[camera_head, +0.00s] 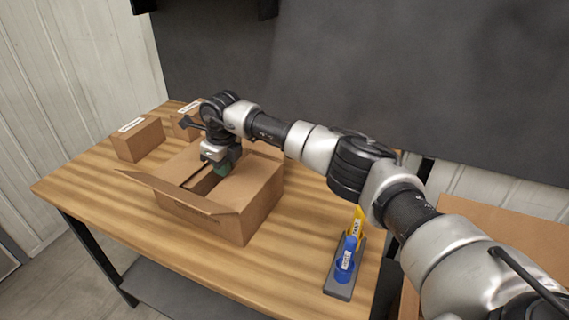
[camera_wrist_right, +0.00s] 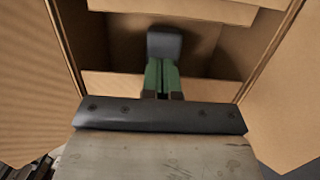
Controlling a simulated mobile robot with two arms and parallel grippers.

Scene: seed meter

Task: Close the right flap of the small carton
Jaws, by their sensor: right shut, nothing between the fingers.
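The small carton (camera_head: 245,218) stands on the wooden table, its top partly open. One long flap (camera_head: 178,192) sticks outward on its near left side in the head view. A brown panel (camera_head: 257,177) shows at the top right; I cannot tell how far it is folded. In the right wrist view, cardboard panels spread at the left (camera_wrist_right: 30,95) and right (camera_wrist_right: 285,90) of the opening. My right gripper (camera_head: 222,169) points down into the opening, its green fingers (camera_wrist_right: 160,75) shut and empty. Contact with the carton is unclear. My left gripper is not in view.
Two closed cartons, one at the left (camera_head: 138,142) and one partly hidden by my arm (camera_head: 182,128), stand at the back. A grey holder (camera_head: 341,281) with blue and yellow items stands at the right. The near left of the table (camera_head: 105,195) is clear.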

